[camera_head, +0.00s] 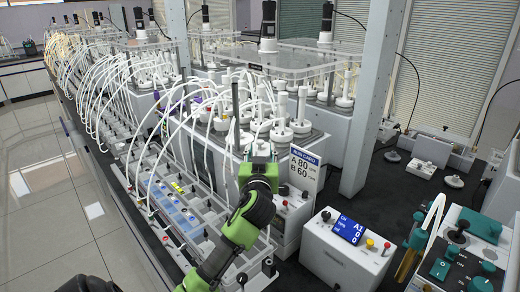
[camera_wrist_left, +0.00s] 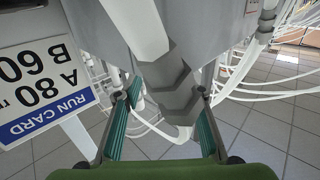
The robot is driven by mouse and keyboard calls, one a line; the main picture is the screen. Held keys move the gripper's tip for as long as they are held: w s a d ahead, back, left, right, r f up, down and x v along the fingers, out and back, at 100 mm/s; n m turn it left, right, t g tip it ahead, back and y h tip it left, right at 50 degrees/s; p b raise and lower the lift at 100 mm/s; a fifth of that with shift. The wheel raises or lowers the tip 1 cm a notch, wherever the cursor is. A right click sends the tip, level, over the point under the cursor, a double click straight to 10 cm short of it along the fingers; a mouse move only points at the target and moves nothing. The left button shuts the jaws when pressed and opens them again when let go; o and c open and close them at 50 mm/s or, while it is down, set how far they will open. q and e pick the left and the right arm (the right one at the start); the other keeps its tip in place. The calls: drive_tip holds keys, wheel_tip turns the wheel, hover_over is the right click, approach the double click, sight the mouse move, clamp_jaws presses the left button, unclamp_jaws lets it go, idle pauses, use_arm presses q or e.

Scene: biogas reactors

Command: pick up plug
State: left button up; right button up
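Several white upright plug-like pieces on round discs (camera_head: 281,128) stand on the reactor lids; I cannot tell which one is the plug. My left gripper (camera_head: 238,118), on its green and black arm, is raised in front of the near reactor, left of the run card. In the left wrist view its two teal-lined fingers (camera_wrist_left: 165,105) are apart. A grey, many-sided post (camera_wrist_left: 172,85) with a white tube end shows beyond and between them. I cannot tell whether a finger touches it, and nothing is clearly gripped. My right gripper is not in view.
The run card (camera_head: 304,174) stands close to the left gripper. A white control box (camera_head: 345,250) and a teal control panel (camera_head: 462,260) are at the right. White tubes (camera_head: 172,125) loop over the reactors. A grey post (camera_head: 370,110) rises behind. Dark bench top (camera_head: 385,205) is partly free.

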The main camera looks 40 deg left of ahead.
sight(260, 143)
use_arm(q)
drive_tip(key=x, duration=0.1)
drive_tip(key=p+x, duration=0.1)
drive_tip(key=x, duration=0.1)
drive_tip(key=p+x, duration=0.1)
drive_tip(key=shift+a+r, duration=0.3)
drive_tip(key=shift+w+a+f, duration=0.1)
drive_tip(key=shift+w+a, duration=0.1)
drive_tip(key=shift+w, duration=0.05)
drive_tip(key=shift+d, duration=0.1)
drive_tip(key=shift+s, duration=0.1)
clamp_jaws()
